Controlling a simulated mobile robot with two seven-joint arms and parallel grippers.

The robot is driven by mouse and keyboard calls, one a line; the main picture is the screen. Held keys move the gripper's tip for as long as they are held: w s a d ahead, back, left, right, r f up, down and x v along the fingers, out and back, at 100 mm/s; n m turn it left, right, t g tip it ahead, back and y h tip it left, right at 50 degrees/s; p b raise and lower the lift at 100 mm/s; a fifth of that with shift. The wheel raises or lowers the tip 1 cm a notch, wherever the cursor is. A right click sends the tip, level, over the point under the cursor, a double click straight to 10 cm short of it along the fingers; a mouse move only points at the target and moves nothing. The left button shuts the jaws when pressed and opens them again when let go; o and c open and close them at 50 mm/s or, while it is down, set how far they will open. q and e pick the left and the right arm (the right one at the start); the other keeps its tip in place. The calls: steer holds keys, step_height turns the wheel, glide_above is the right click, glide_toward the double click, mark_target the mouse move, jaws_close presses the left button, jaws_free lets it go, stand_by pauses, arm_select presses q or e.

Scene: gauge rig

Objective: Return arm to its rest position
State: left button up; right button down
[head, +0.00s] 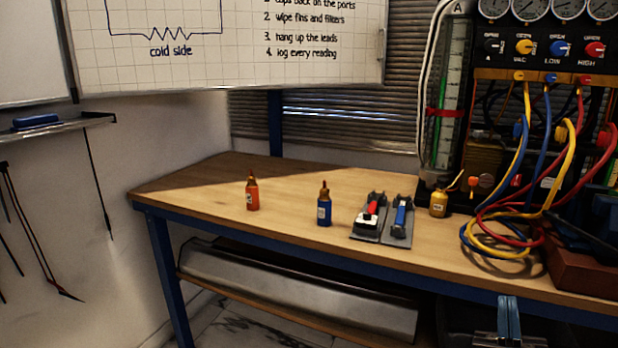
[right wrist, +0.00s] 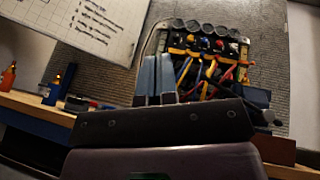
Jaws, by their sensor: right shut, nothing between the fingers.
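My right gripper (head: 509,302) shows at the bottom right of the head view, low by the front edge of the workbench (head: 290,190). Its two blue fingers are together with nothing between them. In the right wrist view the fingers (right wrist: 156,62) point up toward the gauge rig, apart from the hoses as far as I can tell. My left gripper is not in the head view.
An orange bottle (head: 252,194), a blue bottle (head: 324,207), two grey holders (head: 366,234) and a yellow bottle (head: 438,205) stand on the bench. Looped hoses (head: 500,248) and a brown box (head: 582,275) lie at right below the gauge panel (head: 545,45). The bench's left end is clear.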

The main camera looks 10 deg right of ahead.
steer(key=s+a+f+n+g+y, duration=0.3)
steer(key=s+f+n+g+y, duration=0.4)
steer(key=n, duration=0.5)
steer(key=s+a+f+n+g+y, duration=0.25)
steer(key=f+n+g, duration=0.25)
steer(key=f+n, duration=0.45)
steer(key=s+d+f+n+g+h, duration=0.1)
steer(key=s+f+n+g+h, duration=0.3)
steer(key=s+n, duration=0.45)
steer(key=s+d+f+n+g+h, duration=0.1)
steer(key=s+f+n+g+h, duration=0.1)
steer(key=s+f+n+g, duration=0.6)
arm_select(q)
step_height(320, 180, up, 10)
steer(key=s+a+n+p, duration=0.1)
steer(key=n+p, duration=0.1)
steer(key=p, duration=1.5)
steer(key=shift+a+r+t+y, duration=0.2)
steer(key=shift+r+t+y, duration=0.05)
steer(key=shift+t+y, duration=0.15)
arm_select(e)
step_height(320, 180, up, 13)
steer(key=s+a+m+t+h, duration=0.2)
steer(key=m+t, duration=0.2)
steer(key=m, duration=0.4)
